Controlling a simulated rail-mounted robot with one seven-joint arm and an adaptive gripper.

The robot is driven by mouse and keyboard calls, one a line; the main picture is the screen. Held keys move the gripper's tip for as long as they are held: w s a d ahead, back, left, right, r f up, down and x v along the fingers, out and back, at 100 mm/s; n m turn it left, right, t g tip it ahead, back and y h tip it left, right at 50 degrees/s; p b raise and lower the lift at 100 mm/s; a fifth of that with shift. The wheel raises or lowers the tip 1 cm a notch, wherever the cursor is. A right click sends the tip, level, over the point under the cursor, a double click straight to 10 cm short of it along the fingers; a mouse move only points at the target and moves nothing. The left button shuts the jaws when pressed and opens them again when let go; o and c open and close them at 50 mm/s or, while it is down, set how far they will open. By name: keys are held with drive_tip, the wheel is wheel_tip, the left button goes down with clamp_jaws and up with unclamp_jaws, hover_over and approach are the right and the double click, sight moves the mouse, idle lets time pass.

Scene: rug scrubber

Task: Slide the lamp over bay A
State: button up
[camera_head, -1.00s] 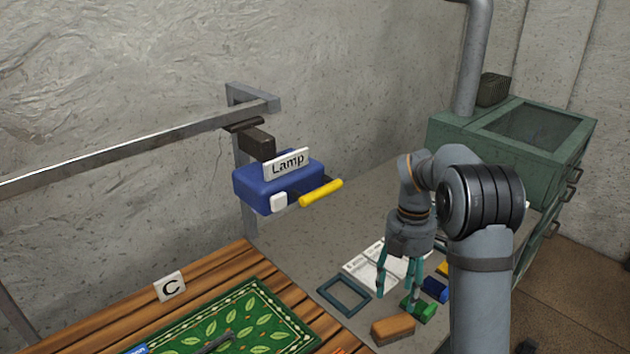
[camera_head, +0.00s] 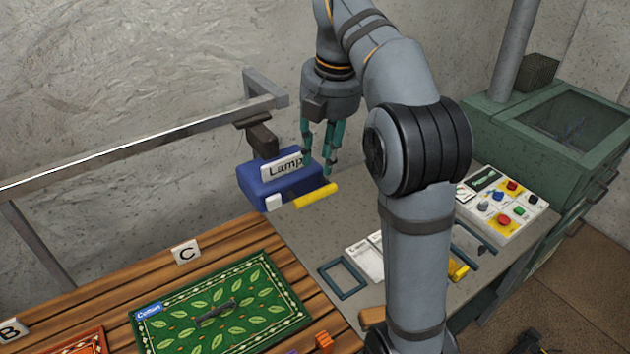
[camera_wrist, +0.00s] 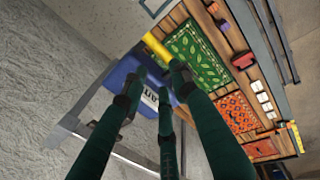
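The lamp is a blue block (camera_head: 270,186) with a "Lamp" label (camera_head: 278,166), a white button (camera_head: 273,203) and a yellow handle (camera_head: 316,196). It hangs by a dark bracket (camera_head: 263,140) near the far right end of a grey rail (camera_head: 150,140). My gripper (camera_head: 319,165) is open, its teal fingers pointing down just above and behind the handle, by the lamp's right end. The wrist view shows the spread fingers (camera_wrist: 155,88) over the lamp (camera_wrist: 126,72) and handle (camera_wrist: 156,47); contact cannot be told. No bay A sign is readable.
Below the rail, a wooden bench (camera_head: 215,240) carries signs C (camera_head: 186,252) and B (camera_head: 12,330), a green leaf rug (camera_head: 225,300) and a red rug (camera_head: 85,345). A button panel (camera_head: 503,203) and green cabinet (camera_head: 545,135) stand right. The rail left of the lamp looks clear.

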sight(315, 193)
drive_tip(key=f, duration=0.2)
drive_tip(key=f+b, duration=0.1)
drive_tip(key=f, duration=0.2)
drive_tip(key=w+a+f+b, duration=0.1)
drive_tip(key=f, duration=0.2)
drive_tip(key=shift+f, duration=0.25)
drive_tip(key=shift+a+f+b, duration=0.25)
drive_tip(key=shift+f+b, duration=0.05)
drive_tip(key=shift+w+d, duration=0.1)
drive_tip(key=shift+d, duration=0.05)
clamp_jaws()
